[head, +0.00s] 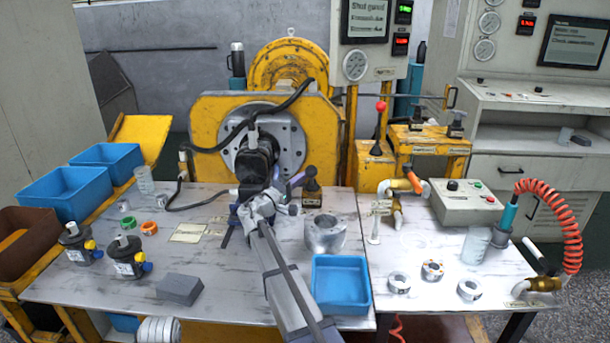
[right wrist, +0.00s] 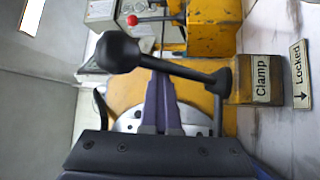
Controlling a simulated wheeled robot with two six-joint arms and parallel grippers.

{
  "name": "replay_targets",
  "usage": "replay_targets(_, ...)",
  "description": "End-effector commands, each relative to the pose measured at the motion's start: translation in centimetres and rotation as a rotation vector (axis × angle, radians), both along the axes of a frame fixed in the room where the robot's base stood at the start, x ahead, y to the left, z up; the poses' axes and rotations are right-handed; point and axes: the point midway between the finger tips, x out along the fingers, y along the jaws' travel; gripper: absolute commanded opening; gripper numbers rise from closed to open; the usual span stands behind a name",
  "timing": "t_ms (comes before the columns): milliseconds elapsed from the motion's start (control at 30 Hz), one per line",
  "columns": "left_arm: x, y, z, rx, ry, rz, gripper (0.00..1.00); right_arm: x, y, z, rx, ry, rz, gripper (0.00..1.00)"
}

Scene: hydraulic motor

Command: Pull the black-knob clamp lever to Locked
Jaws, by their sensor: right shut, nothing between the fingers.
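The black-knob clamp lever (right wrist: 183,70) crosses the right wrist view, its round knob (right wrist: 118,52) at the left and its pivot (right wrist: 222,82) at the right. This view is turned sideways, so the lever stands roughly upright. In the head view its small dark knob (head: 310,171) shows beside the motor fixture. My right gripper (right wrist: 160,78) is shut and empty, with its fingertips close to the lever's shaft; I cannot tell whether they touch. The Clamp label (right wrist: 262,79) and the Locked label (right wrist: 301,75), with an arrow, lie beyond the pivot.
A red-knob lever (head: 380,107) stands to the right by yellow blocks (head: 375,168). A black motor (head: 255,158) with a black hose sits at the yellow fixture (head: 215,115). A metal cylinder (head: 324,234) and a blue bin (head: 341,285) are right of my arm.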

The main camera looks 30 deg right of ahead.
Motion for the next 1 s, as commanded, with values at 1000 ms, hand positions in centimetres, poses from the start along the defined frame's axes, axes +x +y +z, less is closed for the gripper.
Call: replay_targets(1000,0.0,0.1,-1.6,0.003,-0.001,-0.001,0.47,-2.4,6.8,-1.7,0.003,-0.001,0.002,0.00)
